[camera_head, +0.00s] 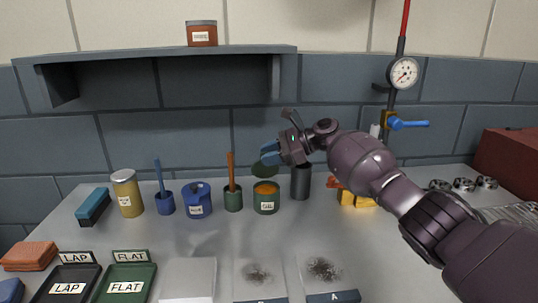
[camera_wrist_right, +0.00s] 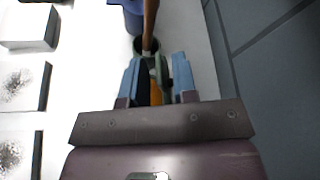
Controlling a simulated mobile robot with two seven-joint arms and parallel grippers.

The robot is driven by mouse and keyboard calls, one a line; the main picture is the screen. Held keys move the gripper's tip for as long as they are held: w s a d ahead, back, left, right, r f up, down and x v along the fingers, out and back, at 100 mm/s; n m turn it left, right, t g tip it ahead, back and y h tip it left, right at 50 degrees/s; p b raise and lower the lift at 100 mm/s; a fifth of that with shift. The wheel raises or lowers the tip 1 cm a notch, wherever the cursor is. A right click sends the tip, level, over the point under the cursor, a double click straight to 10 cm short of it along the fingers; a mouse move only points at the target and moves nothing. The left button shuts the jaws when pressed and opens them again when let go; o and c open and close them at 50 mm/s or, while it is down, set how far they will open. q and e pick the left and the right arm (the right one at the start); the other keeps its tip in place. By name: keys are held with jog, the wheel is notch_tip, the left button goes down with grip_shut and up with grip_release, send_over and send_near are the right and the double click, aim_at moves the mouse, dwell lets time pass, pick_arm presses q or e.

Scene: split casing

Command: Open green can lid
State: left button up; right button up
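The green can (camera_head: 266,203) stands on the bench with its top open and orange contents showing. Its dark green lid (camera_head: 265,170) is tilted up above the back of the rim. My right gripper (camera_head: 268,156) is just above the lid, its blue fingers pointing left. In the right wrist view, the fingers of my right gripper (camera_wrist_right: 157,75) are apart. The green lid (camera_wrist_right: 163,72) shows edge-on in the gap, with orange contents (camera_wrist_right: 156,93) beside it. Whether a finger touches the lid is unclear. My left gripper is out of view.
A green cup with an orange-handled brush (camera_head: 233,198) stands close left of the can, and a dark cylinder (camera_head: 300,182) close right. A blue can (camera_head: 197,201) and a yellow can (camera_head: 127,193) are farther left. Plates and trays line the front.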

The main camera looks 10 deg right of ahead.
jog(key=shift+d+r, duration=0.1)
jog(key=p+v, duration=0.1)
jog(key=v, duration=0.6)
jog(key=shift+d, duration=0.1)
dwell(0.3)
